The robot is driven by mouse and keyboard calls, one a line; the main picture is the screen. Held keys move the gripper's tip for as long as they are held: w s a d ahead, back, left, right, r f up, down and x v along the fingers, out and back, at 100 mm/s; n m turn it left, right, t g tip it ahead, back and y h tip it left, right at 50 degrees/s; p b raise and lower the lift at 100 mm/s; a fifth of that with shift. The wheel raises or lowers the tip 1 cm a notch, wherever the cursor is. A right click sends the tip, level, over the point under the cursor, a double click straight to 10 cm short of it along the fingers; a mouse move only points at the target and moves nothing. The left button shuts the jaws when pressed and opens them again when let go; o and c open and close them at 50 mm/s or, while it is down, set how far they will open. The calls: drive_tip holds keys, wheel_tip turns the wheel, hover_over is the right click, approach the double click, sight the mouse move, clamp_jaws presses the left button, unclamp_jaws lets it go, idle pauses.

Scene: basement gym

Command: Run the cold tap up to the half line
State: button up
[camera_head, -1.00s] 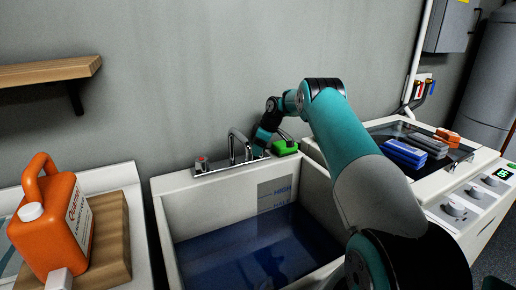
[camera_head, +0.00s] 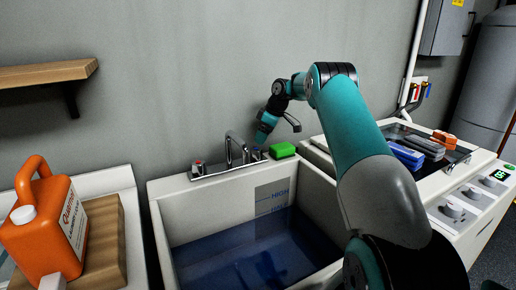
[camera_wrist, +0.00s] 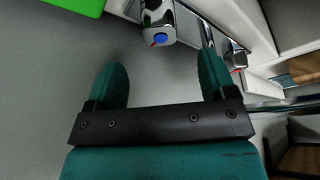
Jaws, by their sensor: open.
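The tap (camera_head: 236,148) stands on the back rim of the white sink (camera_head: 165,188), with its spout over the basin. Its red-marked handle (camera_head: 199,167) is on the left. The blue-marked cold handle (camera_head: 257,154) is on the right and shows in the wrist view (camera_wrist: 158,24). My gripper (camera_wrist: 161,62) is open and empty, just short of the cold handle and apart from it. Blue-looking water (camera_head: 245,245) stands in the sink. Its surface is close to the lower marking (camera_head: 278,209), which is only partly readable, below the HIGH line (camera_head: 281,194). I cannot make out a stream from the spout.
A green sponge (camera_head: 283,149) lies right of the cold handle. An orange jug (camera_head: 45,225) stands on a wooden board (camera_head: 105,240) at left. At right is a counter unit with knobs (camera_head: 452,210), holding blue (camera_head: 405,155), grey and orange items. A shelf (camera_head: 45,74) hangs above left.

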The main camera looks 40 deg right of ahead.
drive_tip(key=p+v, duration=0.2)
drive_tip(key=v, duration=0.7)
drive_tip(key=shift+r, duration=0.35)
drive_tip(key=a+r+y, duration=0.1)
drive_tip(key=a+r, duration=0.2)
drive_tip(key=a, duration=0.6)
drive_tip(key=a+r, duration=0.3)
drive_tip(key=a, duration=0.5)
drive_tip(key=s+a+r+g+y, duration=0.1)
drive_tip(key=s+a, duration=0.3)
drive_tip(key=a, duration=0.5)
drive_tip(key=s+a+r+g, duration=0.1)
drive_tip(key=s+a, duration=0.3)
drive_tip(key=a, duration=0.5)
drive_tip(key=s+a+f, duration=0.1)
drive_tip(key=s+a, duration=0.3)
drive_tip(key=s, duration=0.5)
drive_tip(key=s+a+f+g, duration=0.1)
drive_tip(key=s+a, duration=0.3)
drive_tip(key=s, duration=0.5)
drive_tip(key=s+a+f+g, duration=0.1)
drive_tip(key=s+a, duration=0.3)
drive_tip(key=s, duration=0.5)
drive_tip(key=shift+s+a+f+n, duration=0.15)
drive_tip(key=shift+s+f+n, duration=0.25)
drive_tip(key=shift+f, duration=0.45)
drive_tip(key=shift+w, duration=0.2)
